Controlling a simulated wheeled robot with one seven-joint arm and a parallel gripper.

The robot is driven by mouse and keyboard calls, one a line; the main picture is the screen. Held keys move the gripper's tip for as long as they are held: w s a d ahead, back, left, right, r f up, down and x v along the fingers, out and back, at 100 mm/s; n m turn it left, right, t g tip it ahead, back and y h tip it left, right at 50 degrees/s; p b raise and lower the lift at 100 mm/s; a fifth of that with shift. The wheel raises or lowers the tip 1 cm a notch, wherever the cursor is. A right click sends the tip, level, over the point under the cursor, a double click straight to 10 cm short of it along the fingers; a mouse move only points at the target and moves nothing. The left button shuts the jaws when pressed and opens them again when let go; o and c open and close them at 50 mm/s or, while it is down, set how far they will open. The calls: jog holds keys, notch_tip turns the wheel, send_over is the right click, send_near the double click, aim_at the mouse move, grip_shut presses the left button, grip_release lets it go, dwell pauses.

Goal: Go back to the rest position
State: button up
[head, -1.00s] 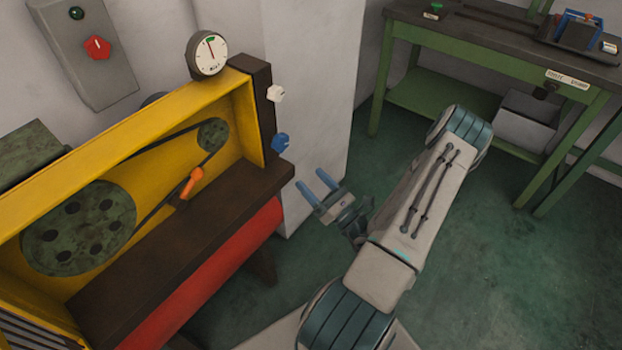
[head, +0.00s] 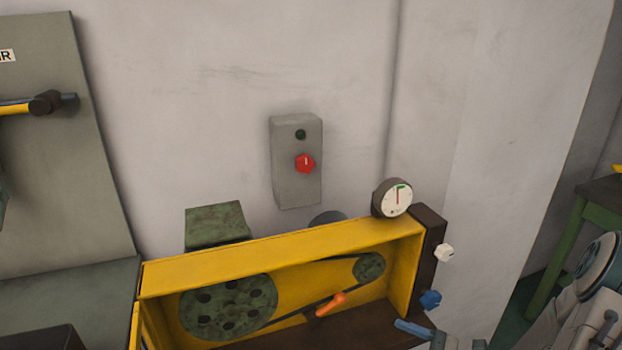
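My gripper (head: 412,329) is at the bottom edge of the head view, in front of the right end of the yellow machine. My arm (head: 580,305) fills the lower right corner, partly out of view.
The yellow machine housing (head: 290,256) holds a green pulley (head: 228,308), a belt and an orange handle (head: 331,304). A dial gauge (head: 392,198) and white knob (head: 443,252) are at its right. A grey wall box (head: 297,185) has a red knob. A green table (head: 568,235) stands far right.

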jog(key=s+a+r+n+g+h+p, duration=0.2)
jog(key=s+a+r+n+g+h, duration=0.5)
jog(key=s+n+g, duration=0.45)
notch_tip(320, 180, up, 9)
jog(key=d+n+t+h+p, duration=0.1)
jog(key=n+t+h, duration=0.4)
jog(key=n+h, duration=0.5)
jog(key=shift+w+d, duration=0.3)
jog(key=shift+d, duration=0.6)
jog(key=shift+t, duration=0.25)
